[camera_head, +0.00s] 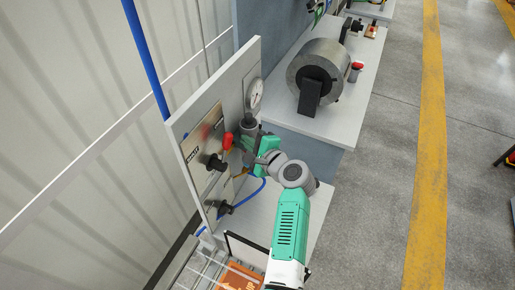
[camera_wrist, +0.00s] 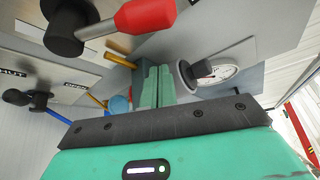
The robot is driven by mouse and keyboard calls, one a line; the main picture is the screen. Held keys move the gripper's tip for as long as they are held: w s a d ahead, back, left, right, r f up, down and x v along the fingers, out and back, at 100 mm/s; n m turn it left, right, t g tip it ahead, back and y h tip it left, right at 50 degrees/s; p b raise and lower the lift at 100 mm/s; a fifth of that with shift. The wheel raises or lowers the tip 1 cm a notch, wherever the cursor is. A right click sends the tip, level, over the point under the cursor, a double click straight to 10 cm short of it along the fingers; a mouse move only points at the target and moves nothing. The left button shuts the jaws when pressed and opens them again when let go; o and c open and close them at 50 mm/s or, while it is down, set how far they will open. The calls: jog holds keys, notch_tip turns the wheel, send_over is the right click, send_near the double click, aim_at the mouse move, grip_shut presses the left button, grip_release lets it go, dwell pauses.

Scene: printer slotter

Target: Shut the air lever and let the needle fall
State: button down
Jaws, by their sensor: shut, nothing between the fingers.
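A lever with a red grip (camera_head: 228,141) and a black hub (camera_head: 215,162) sits on the upright panel; the grip (camera_wrist: 145,15) and hub (camera_wrist: 62,28) fill the upper left of the wrist view. A smaller black lever (camera_head: 226,207) is lower on the panel, and in the wrist view (camera_wrist: 35,99) it lies near labels reading SHUT and OPEN. A round white gauge (camera_head: 255,94) is higher on the panel; its needle is too small to read. My gripper (camera_head: 260,150) is shut and empty beside the red grip, apart from it in the wrist view (camera_wrist: 154,88).
A blue hose (camera_head: 261,187) loops below my gripper. A large grey cylinder (camera_head: 320,72) stands on the bench (camera_head: 350,110) behind. An orange block (camera_head: 240,277) lies low in front.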

jog(key=s+a+r+p, duration=0.1)
jog(key=a+p, duration=0.1)
jog(key=p, duration=0.1)
jog(key=shift+s+a+r, duration=0.4)
jog(key=shift+b, duration=0.3)
